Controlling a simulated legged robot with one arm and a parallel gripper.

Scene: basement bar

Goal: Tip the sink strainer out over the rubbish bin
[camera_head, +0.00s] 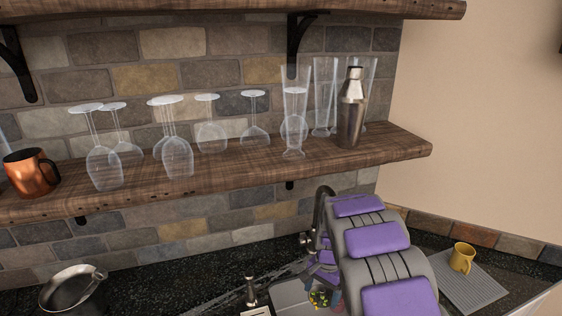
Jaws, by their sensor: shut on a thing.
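My arm reaches down over the sink (286,295) from the bottom right of the view. My gripper (334,292) is low beside the arm and largely hidden by it. It is shut on the sink strainer (318,299), a small round piece with yellow and green scraps in it. The strainer is at the sink, and the arm covers part of it. How the fingers grip it is too small and hidden to tell. The rubbish bin is not in view.
The dark tap (322,205) rises just behind my arm. A yellow mug (462,257) stands on a grey ribbed mat (475,290) at right. A metal pot (72,288) is at lower left. A wooden shelf (225,170) holds glasses and a shaker (351,112).

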